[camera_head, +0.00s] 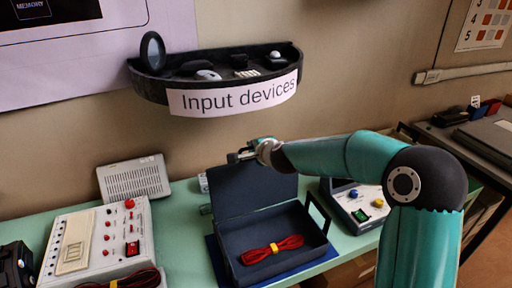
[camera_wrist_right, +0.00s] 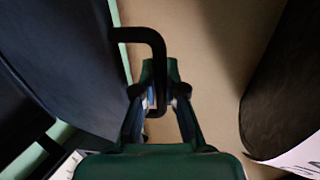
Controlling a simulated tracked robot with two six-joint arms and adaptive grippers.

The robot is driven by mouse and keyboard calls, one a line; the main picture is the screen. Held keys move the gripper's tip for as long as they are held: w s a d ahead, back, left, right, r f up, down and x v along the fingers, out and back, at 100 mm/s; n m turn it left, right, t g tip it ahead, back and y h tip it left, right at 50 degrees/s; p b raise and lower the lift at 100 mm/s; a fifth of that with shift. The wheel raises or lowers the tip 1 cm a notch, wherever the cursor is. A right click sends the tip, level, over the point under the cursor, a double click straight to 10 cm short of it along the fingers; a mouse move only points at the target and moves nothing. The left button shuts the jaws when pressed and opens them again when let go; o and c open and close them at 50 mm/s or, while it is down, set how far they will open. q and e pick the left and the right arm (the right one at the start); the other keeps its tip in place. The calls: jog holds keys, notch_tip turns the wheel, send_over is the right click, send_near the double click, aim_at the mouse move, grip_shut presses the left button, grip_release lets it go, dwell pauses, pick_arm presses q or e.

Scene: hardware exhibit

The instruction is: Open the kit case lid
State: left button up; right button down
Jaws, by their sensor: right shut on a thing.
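The dark kit case stands open on the bench, with its lid (camera_head: 240,190) raised roughly upright at the back of its base (camera_head: 287,264). A red cable bundle (camera_head: 272,249) with a yellow tie lies in the base. My right gripper (camera_head: 250,153) is at the lid's top edge. In the right wrist view my right gripper (camera_wrist_right: 160,104) is shut on the black lid handle (camera_wrist_right: 152,38), beside the dark lid panel (camera_wrist_right: 68,62). My left gripper is not in view.
A shelf labelled "Input devices" (camera_head: 232,98) sticks out from the wall just above my right gripper. A white instrument panel (camera_head: 98,240) stands left of the case, and a grey device with knobs (camera_head: 355,204) stands to its right.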

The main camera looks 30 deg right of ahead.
jog(key=c, duration=1.2)
grip_release()
jog(key=shift+s, duration=0.1)
jog(key=v, duration=1.1)
jog(key=shift+s+a+r, duration=0.1)
jog(key=shift+s+r, duration=0.1)
jog(key=shift+s, duration=0.15)
